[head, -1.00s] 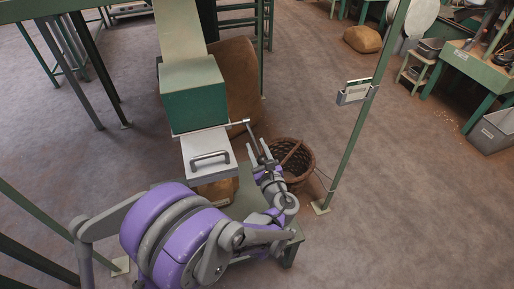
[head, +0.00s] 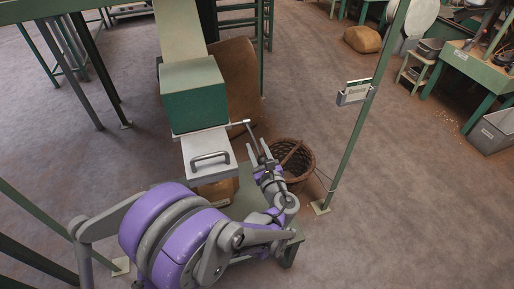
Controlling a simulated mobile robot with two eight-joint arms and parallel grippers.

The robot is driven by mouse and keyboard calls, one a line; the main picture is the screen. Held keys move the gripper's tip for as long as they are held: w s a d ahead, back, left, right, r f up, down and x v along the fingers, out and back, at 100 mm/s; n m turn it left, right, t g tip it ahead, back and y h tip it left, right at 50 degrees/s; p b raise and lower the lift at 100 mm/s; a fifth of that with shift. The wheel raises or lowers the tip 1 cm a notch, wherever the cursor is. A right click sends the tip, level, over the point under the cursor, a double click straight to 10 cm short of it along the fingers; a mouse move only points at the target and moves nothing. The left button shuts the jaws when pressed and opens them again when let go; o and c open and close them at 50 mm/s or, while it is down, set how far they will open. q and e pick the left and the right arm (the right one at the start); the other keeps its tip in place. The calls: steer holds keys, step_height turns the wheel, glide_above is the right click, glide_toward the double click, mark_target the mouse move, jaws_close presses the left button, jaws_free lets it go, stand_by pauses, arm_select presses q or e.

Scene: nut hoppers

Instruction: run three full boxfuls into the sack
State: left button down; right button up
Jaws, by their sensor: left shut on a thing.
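A green box (head: 194,97) sits at the foot of a pale sloping chute (head: 180,30). A light metal slide plate (head: 205,148) with a grey bar handle (head: 210,159) sticks out from its front. A thin metal rod (head: 239,125) runs out at the box's right side. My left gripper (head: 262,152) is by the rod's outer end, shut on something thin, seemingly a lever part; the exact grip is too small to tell. Brown material (head: 217,191), perhaps the sack, shows below the plate, mostly hidden. My right gripper is not in view.
A wicker basket (head: 296,160) stands right of my gripper. A green post (head: 352,137) carries a small grey counter-like device (head: 355,93). A large brown sheet or sack (head: 240,75) is behind the box. A tan sack (head: 362,39) lies far back.

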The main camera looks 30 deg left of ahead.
mark_target(256, 144)
arm_select(q)
steer(key=r+g+h+p, duration=0.1)
steer(key=r+p, duration=0.1)
steer(key=p, duration=0.1)
steer(key=r+g+h+p, duration=0.1)
steer(key=r+p, duration=0.1)
steer(key=r+g+h+p, duration=0.1)
steer(key=r+p, duration=0.1)
steer(key=p, duration=0.1)
steer(key=shift+w+a+r+h+p, duration=0.2)
steer(key=shift+w+a+h+p, duration=0.1)
steer(key=shift+a+h+p, duration=0.1)
steer(key=w+a+r+g+h+p, duration=0.5)
steer(key=a+r+g+h+p, duration=0.1)
steer(key=h, duration=0.1)
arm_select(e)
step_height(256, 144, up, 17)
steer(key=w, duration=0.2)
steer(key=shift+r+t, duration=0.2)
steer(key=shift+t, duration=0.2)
arm_select(q)
steer(key=shift+w, duration=0.1)
steer(key=shift+c, duration=2.3)
jaws_free()
steer(key=shift+r, duration=0.1)
